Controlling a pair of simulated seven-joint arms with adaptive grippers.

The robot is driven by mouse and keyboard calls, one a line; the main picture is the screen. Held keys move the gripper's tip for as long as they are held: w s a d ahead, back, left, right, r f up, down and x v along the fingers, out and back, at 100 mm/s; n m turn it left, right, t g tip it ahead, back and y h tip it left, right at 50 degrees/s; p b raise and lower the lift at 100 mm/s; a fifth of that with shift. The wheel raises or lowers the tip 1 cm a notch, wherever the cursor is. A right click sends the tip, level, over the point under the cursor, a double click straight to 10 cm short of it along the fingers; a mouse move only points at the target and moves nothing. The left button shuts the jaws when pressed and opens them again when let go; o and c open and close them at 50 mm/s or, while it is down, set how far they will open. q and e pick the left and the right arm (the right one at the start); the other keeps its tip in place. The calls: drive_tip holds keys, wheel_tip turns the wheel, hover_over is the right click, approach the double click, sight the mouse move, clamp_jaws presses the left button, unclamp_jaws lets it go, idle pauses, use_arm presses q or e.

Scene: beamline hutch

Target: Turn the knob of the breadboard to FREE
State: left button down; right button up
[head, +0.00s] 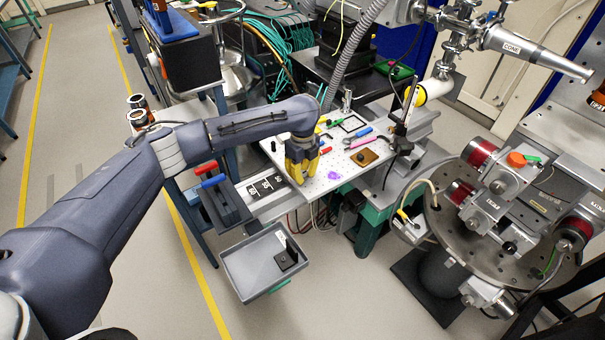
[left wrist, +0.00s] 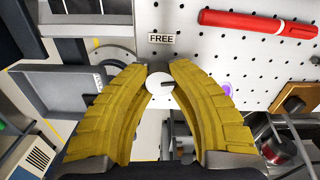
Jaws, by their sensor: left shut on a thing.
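The white perforated breadboard (head: 318,183) lies in the middle of the head view, and part of it shows in the left wrist view (left wrist: 225,60). In the left wrist view its round white knob (left wrist: 157,88) has a short dark mark pointing right. A FREE label (left wrist: 162,38) is just above the knob in that picture. My left gripper (left wrist: 162,70) has its yellow fingers on either side of the knob, shut on it. In the head view my left gripper (head: 302,160) points down at the board's front left edge and hides the knob. My right gripper is not in view.
A red marker (left wrist: 258,23) and other small tools lie on the board. A brown plate (head: 365,157) is at its right. A grey tray (head: 240,275) and a rack with red and blue handles (head: 225,205) stand in front. A round instrument stage (head: 450,225) fills the right.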

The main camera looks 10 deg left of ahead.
sight(302, 174)
use_arm(q)
drive_tip(key=n, duration=0.4)
drive_tip(key=shift+n, duration=0.3)
drive_tip(key=n, duration=0.3)
drive_tip(key=shift+n, duration=0.3)
drive_tip(key=n, duration=0.4)
drive_tip(key=shift+n, duration=2.1)
drive_tip(key=c, duration=1)
unclamp_jaws()
drive_tip(key=shift+c, duration=0.2)
drive_tip(key=shift+r, duration=0.1)
wheel_tip(302, 174, up, 12)
